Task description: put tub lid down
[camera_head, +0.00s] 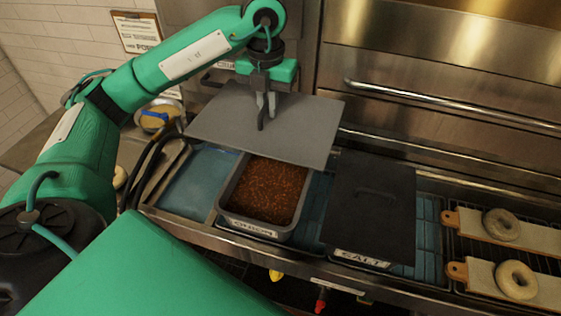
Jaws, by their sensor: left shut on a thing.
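The tub lid (300,130) is a flat grey plate in the head view. My left gripper (265,113) comes down from above and is shut on it near its middle; the fingers hide the grip point. The lid hangs tilted above and behind the open onion tub (225,205), covering part of its back edge from view. The tub holds reddish-brown bits (268,190) and its front label reads ONION. My right gripper is not in view.
A dark lid with a handle (372,215) covers the SALT tub to the right. Boards with bagels (517,280) lie on a rack at the far right. A blue surface (200,180) is clear left of the onion tub. A bowl (160,114) stands at the back left. A steel oven front (440,110) rises behind.

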